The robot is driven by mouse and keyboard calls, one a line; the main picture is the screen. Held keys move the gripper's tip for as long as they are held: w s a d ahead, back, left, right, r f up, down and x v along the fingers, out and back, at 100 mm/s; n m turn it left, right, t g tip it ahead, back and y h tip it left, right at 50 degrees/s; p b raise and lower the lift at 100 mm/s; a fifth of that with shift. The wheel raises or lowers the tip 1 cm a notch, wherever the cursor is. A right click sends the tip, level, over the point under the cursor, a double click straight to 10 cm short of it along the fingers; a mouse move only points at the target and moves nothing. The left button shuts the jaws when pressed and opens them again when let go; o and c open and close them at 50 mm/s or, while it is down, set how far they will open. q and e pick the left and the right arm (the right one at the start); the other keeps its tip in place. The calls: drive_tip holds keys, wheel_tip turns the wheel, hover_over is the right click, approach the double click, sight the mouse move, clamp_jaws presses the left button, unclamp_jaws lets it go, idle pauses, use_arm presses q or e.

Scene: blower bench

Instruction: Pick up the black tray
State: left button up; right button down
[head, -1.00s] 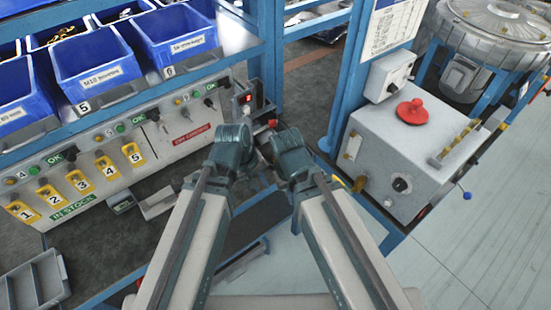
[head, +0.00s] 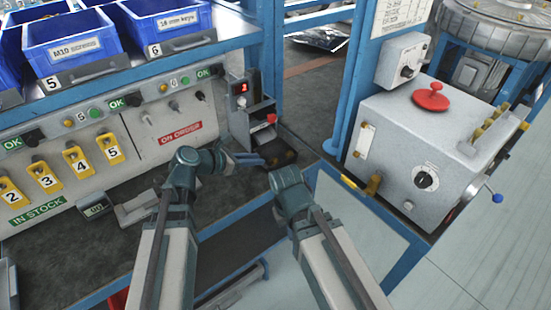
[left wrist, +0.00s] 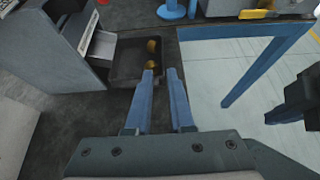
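The black tray (left wrist: 128,66) is a small dark tray with two gold-coloured pieces in it, at the top middle of the left wrist view. In the head view the black tray (head: 288,157) sits on the dark bench at the foot of a grey device. My left gripper (left wrist: 160,72) is open, with a gap between its blue fingers. Its tips are at the tray's near right part; I cannot tell whether they touch it. In the head view the left gripper (head: 262,159) partly covers the tray. My right gripper (head: 290,190) is right of it, its fingers hidden.
The grey device (head: 250,115) with a red display stands behind the tray. A blue post (head: 345,95) and a grey box with a red knob (head: 415,140) stand to the right. Blue bins (head: 70,45) are on the shelf at left. The bench's blue front edge (head: 235,215) is near.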

use_arm(q)
drive_tip(key=b, duration=0.3)
approach(285, 160)
drive_tip(key=x, duration=0.2)
drive_tip(key=shift+w+d, duration=0.15)
drive_tip(key=shift+w, duration=0.3)
drive_tip(key=shift+w+d+f, duration=0.15)
drive_tip(key=shift+w+d, duration=0.05)
drive_tip(key=shift+d, duration=0.15)
drive_tip(key=b+x, duration=0.1)
drive_tip(key=x, duration=0.1)
drive_tip(key=b+x, duration=0.1)
drive_tip(key=x, duration=0.2)
drive_tip(key=shift+s+a+f+b, duration=0.1)
drive_tip(key=shift+s+f+b, duration=0.2)
drive_tip(key=shift+b, duration=0.1)
drive_tip(key=shift+w, duration=0.15)
clamp_jaws()
